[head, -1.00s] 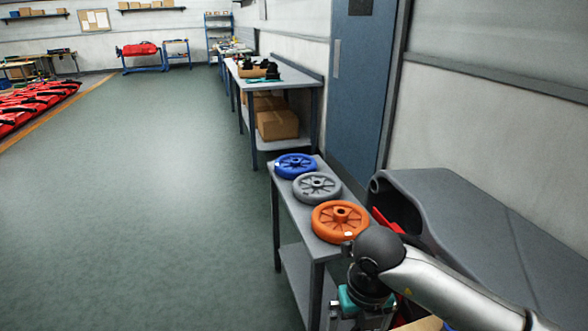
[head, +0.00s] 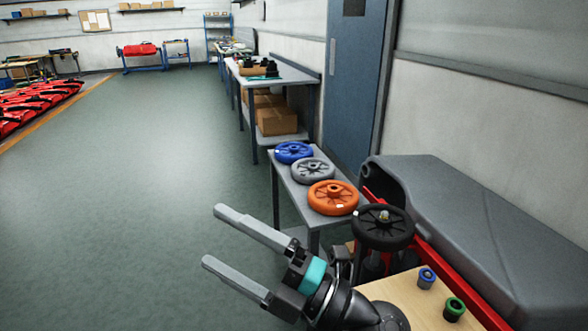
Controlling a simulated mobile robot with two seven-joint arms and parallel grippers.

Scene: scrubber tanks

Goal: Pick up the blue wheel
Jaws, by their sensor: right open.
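The blue wheel (head: 293,152) lies flat at the far end of a narrow grey table (head: 287,186). A grey wheel (head: 312,171) and an orange wheel (head: 333,197) lie in a row in front of it on the same table. My right gripper (head: 212,236) is open and empty, its two long fingers pointing left over the floor. It is nearer to me than the table and well short of the blue wheel. My left gripper is out of view.
A black wheel (head: 383,227) is mounted beside a large grey tank (head: 470,225) at the right. A wooden board (head: 400,295) carries a blue cap (head: 426,278) and a green cap (head: 454,309). A blue door (head: 352,90) stands behind.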

